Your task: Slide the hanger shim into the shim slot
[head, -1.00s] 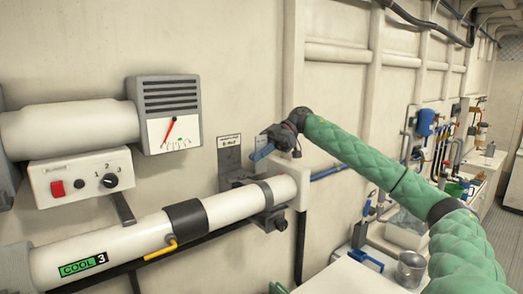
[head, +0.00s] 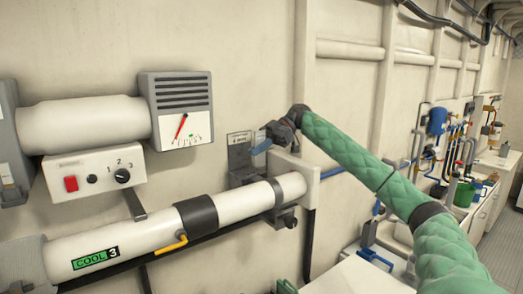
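My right gripper (head: 271,138), at the end of the green-sleeved arm, is by the wall above the right end of the white pipe (head: 110,242). A dark grey hanger bracket (head: 241,168) stands on the wall just left of and below the blue piece, under a small label plate. The shim slot itself is too small to make out, and I cannot tell whether the shim touches the bracket. My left gripper is not in view.
A gauge box (head: 180,110) with a red needle and a switch panel (head: 93,172) are on the wall at left.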

